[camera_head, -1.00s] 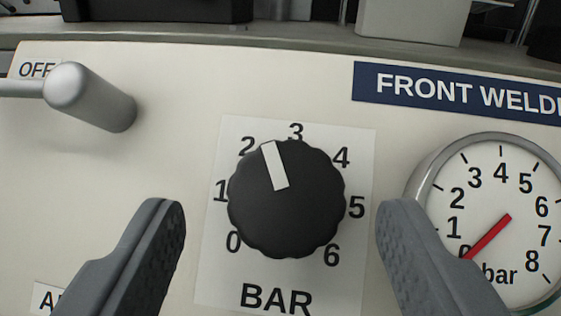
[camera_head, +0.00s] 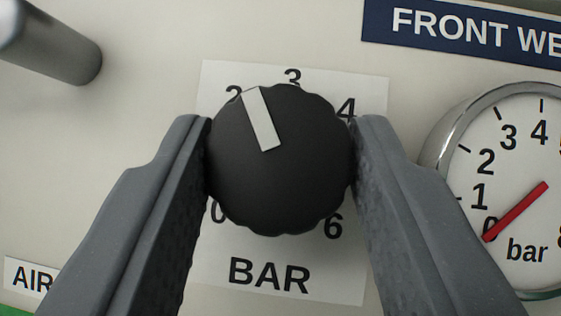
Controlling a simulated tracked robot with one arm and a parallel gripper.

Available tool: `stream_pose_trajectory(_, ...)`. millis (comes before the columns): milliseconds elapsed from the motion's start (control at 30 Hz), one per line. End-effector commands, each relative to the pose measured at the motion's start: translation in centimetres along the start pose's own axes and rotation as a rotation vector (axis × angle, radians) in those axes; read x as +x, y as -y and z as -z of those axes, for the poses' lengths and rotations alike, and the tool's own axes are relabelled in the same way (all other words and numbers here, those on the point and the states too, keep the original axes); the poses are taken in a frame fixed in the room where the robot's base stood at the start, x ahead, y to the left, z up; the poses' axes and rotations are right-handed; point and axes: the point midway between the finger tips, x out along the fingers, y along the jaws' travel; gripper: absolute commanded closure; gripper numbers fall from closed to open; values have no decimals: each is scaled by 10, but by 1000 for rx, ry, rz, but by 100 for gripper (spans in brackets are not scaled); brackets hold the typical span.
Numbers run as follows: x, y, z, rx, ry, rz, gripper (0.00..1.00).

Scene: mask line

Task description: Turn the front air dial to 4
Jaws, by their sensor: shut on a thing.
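The black air dial (camera_head: 280,185) with scalloped edge sits on a white scale plate (camera_head: 300,285) marked BAR. Its white pointer (camera_head: 262,120) points up and slightly left, between 2 and 3. My gripper (camera_head: 280,165) is shut on the dial, one finger against its left side and one against its right. The fingers hide the 1 and the 5. The 0, 2, 3, 4 and 6 show at least in part. The panel's blue label (camera_head: 470,30) reads FRONT WE, cut off at the picture's edge.
A round pressure gauge (camera_head: 510,165) stands close to the right finger, its red needle (camera_head: 515,212) near 0 bar. A grey lever (camera_head: 50,42) sticks out at the upper left. An AIR label (camera_head: 30,280) is at the lower left.

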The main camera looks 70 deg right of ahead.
Motion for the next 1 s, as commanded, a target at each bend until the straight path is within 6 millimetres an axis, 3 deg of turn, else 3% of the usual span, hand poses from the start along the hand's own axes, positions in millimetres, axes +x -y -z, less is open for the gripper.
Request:
stream_pose_trajectory(567, -8, 9, 1, 43, -3, -20, 85)
stream_pose_trajectory(1000, -9, 14, 3, 258, -20, -198, 85)
